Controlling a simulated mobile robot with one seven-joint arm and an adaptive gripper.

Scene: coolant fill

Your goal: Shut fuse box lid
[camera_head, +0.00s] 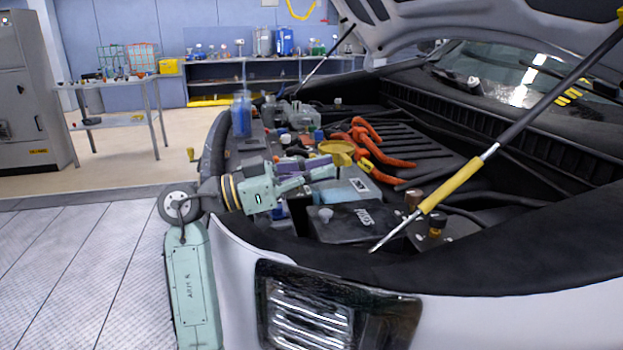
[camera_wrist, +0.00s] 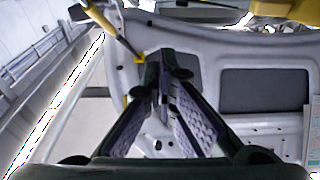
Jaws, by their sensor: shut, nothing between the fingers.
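In the head view, a flat black panel (camera_head: 345,224) with pale lettering, which looks like the fuse box lid, lies in the front of the engine bay behind the headlight. It looks about level; I cannot tell whether it is fully seated. My gripper (camera_head: 330,173) reaches in from the left, above and behind this panel and apart from it. In the wrist view, the fingers of my gripper (camera_wrist: 162,66) come together at their tips, with nothing held. The panel does not show in the wrist view, which faces the raised hood's underside (camera_wrist: 265,91).
A yellow-sleeved prop rod (camera_head: 450,185) slants down to the right of the panel. Orange cables (camera_head: 375,150), a yellow cap (camera_head: 337,148) and a blue bottle (camera_head: 241,115) stand behind my gripper. The headlight (camera_head: 320,310) is in front.

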